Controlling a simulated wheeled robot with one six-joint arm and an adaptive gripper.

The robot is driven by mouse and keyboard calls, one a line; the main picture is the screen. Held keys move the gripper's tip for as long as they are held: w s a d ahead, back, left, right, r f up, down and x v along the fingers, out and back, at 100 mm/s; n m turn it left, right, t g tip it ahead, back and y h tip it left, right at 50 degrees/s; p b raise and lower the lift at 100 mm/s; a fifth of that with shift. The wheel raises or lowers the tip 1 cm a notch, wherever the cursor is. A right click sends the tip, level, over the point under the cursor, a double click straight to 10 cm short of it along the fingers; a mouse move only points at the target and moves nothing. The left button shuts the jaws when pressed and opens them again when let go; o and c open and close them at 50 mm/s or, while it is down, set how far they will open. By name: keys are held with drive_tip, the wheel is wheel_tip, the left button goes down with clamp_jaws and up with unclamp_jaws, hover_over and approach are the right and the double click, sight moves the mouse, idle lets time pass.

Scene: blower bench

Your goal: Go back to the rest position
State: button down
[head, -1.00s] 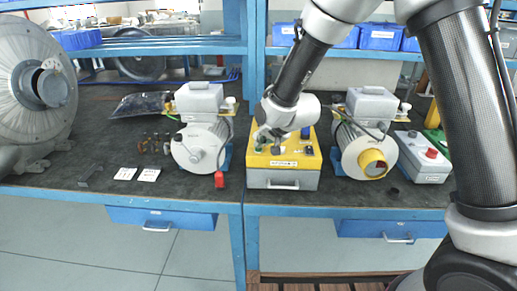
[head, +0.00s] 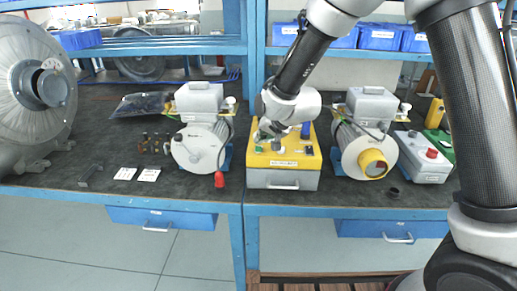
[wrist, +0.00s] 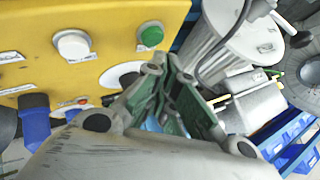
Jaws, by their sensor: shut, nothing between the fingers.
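My gripper (wrist: 165,95) is shut and empty in the wrist view, its two fingers together beside the yellow control box. The yellow control box (head: 258,161) stands on the bench in the middle of the head view, and my wrist hides part of its top. In the wrist view the box's yellow panel (wrist: 110,20) fills the upper left, with a white button (wrist: 72,45), a green button (wrist: 150,36) and a blue switch (wrist: 34,120). I cannot tell whether the fingers touch the panel.
A motor (head: 200,145) stands left of the box and another motor (head: 365,150) stands right. A grey box with a red button (head: 430,154) is further right. A large blower (head: 35,95) fills the far left. Blue shelves with bins (head: 380,38) run behind.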

drive_tip(key=s+d+r+h, duration=0.1)
drive_tip(key=s+d+r, duration=0.2)
drive_tip(key=d+r, duration=0.3)
drive_tip(key=s+d+r+n+g, duration=0.1)
drive_tip(key=s+d+r, duration=0.2)
drive_tip(key=d, duration=0.6)
drive_tip(key=s+d+r+h, duration=0.1)
drive_tip(key=s+d+r, duration=0.35)
drive_tip(key=d, duration=0.25)
drive_tip(key=s+d+r+g+h, duration=0.1)
drive_tip(key=s+d, duration=0.6)
drive_tip(key=s, duration=0.4)
drive_tip(key=s+d+r+n+g+h, duration=0.1)
drive_tip(key=s+d+r+h, duration=0.1)
drive_tip(key=s+d, duration=0.6)
drive_tip(key=s, duration=0.2)
drive_tip(key=shift+s+d+g, duration=0.2)
drive_tip(key=shift+s+g, duration=0.1)
drive_tip(key=shift+s, duration=0.05)
drive_tip(key=c, duration=2.2)
unclamp_jaws()
drive_tip(key=shift+r, duration=0.1)
